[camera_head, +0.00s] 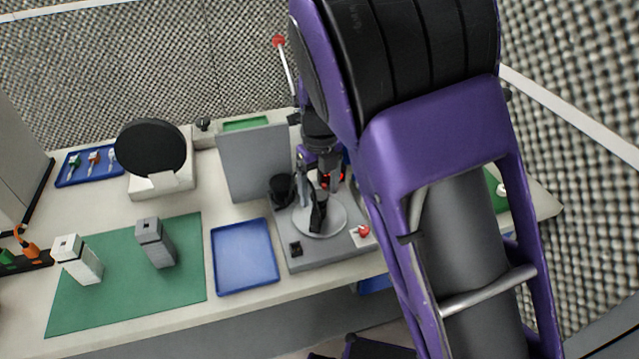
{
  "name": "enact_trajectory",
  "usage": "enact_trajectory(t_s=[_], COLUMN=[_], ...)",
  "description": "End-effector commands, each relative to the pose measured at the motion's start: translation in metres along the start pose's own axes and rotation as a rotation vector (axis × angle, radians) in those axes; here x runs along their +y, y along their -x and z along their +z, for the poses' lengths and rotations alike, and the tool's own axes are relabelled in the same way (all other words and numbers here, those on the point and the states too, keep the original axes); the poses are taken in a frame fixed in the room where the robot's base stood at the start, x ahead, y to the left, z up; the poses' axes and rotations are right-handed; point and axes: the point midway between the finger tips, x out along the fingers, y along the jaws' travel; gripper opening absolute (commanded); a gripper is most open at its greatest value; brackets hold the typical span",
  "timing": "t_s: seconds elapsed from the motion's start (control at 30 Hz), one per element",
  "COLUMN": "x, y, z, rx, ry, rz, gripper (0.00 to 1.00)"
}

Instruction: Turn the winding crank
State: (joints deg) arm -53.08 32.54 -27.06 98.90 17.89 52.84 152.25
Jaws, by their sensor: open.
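The winding device is a grey base (292,262) with an upright grey panel (252,165) behind it. A pale round disc (338,222) lies on the base, and a black upright handle (318,214), which looks like the crank grip, stands on it. My gripper (318,192) points down over the disc with its fingers apart. The handle shows just below and between the fingertips; I cannot tell whether they touch it. My arm comes from the right and hides the device's right rear part.
A black knob (283,189) stands left of the disc, and a red button (363,231) sits to the right. A blue tray (245,257) is left of the base. A green mat (120,290) carries two blocks. A black round plate (150,147) stands behind. Foam walls enclose the table.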

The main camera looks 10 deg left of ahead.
Motion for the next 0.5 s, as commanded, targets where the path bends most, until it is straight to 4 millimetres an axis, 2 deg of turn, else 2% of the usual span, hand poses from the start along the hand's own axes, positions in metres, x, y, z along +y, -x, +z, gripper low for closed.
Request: enact_trajectory(t_s=[0.17, 0.27, 0.5], x=[0.0, 0.0, 0.0], y=[0.014, 0.033, 0.092], z=[0.001, 0.001, 0.001], rx=[-0.004, -0.005, -0.006], ry=[0.0, 0.0, 0.001], rz=[0.0, -0.001, 0.0], gripper=[0.79, 0.79, 0.79])
